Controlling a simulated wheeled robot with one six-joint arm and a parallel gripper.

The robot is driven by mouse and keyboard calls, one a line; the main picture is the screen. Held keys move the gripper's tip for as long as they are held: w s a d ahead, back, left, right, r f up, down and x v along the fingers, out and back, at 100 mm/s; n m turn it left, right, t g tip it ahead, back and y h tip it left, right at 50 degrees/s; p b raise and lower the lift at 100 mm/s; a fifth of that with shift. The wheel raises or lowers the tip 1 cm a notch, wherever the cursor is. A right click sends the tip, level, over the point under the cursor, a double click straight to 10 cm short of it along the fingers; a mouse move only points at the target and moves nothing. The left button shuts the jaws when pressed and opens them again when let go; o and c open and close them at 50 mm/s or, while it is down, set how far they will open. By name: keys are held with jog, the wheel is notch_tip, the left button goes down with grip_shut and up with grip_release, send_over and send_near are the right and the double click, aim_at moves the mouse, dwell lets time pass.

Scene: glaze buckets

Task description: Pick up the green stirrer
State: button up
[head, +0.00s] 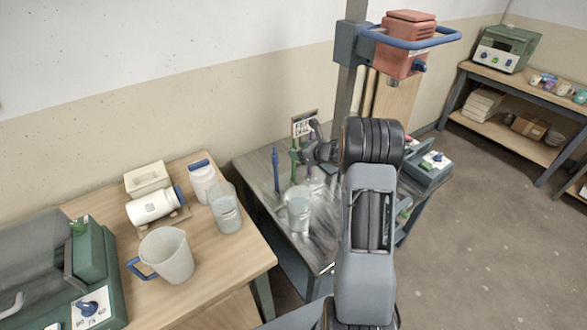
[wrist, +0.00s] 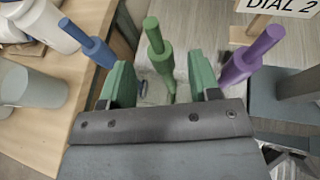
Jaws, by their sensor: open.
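The green stirrer (head: 294,162) stands upright on the grey metal table, between a blue stirrer (head: 276,170) on its left and a purple stirrer behind my wrist on its right. The gripper is open, with a gap on both sides of the stirrer. The blue stirrer (wrist: 88,42) and the purple stirrer (wrist: 254,54) lie outside the fingers. The stirrer's lower end is hidden by my gripper.
A clear beaker (head: 299,208) stands on the metal table in front of the stirrers. A sign reading "DIAL 2" (wrist: 284,6) is behind. The wooden table at left holds a jug (head: 166,256), a tumbler (head: 227,212) and white jars. A red mixer head (head: 405,48) hangs on a column behind my arm.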

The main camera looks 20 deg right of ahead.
jog(key=p+x, duration=0.2)
jog(key=x, duration=0.3)
jog(key=shift+w+f, duration=0.15)
jog(key=shift+w, duration=0.05)
jog(key=c, duration=1)
jog(key=shift+r+p, duration=1.7)
jog(key=shift+r, duration=7.8)
